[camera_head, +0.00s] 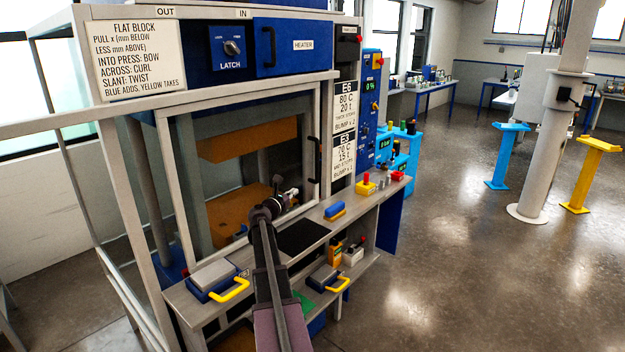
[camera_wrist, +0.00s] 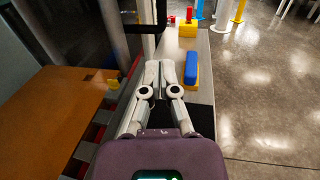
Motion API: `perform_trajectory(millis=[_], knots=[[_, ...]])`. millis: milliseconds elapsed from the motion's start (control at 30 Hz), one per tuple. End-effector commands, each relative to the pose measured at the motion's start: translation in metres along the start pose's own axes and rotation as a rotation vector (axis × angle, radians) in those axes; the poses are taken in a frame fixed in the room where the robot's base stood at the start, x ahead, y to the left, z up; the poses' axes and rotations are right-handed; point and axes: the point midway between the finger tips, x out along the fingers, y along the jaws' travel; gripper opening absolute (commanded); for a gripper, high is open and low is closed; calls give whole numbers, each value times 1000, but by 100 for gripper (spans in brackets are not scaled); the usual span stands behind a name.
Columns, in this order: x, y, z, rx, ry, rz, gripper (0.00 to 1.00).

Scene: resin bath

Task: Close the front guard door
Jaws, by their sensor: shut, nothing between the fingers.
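The front guard door (camera_head: 172,175) is a grey-framed clear panel on the front of the press, with a black vertical handle (camera_head: 314,160) near its right side. I cannot tell for sure whether it stands ajar. My gripper (camera_head: 292,192) is shut and empty, low in front of the door's lower right part and left of and below the handle. In the wrist view, my gripper (camera_wrist: 167,68) points along the front ledge, with a dark bar, probably the handle (camera_wrist: 145,28), just beyond the fingertips. I see no clear contact.
Orange platens (camera_head: 238,143) show inside the press. The ledge holds a blue-and-yellow block (camera_head: 335,211), a black pad (camera_head: 303,237) and a yellow-handled block (camera_head: 213,278). A red-and-yellow button box (camera_head: 366,186) stands further right. The floor at right is clear near the press.

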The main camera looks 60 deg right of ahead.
Motion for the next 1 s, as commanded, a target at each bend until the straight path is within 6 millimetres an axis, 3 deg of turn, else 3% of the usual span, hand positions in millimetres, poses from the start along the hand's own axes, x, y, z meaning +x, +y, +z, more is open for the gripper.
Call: perform_trajectory(millis=[367, 1000], knots=[[15, 0, 0, 2, 0, -3, 0], [106, 1, 0, 2, 0, -2, 0]])
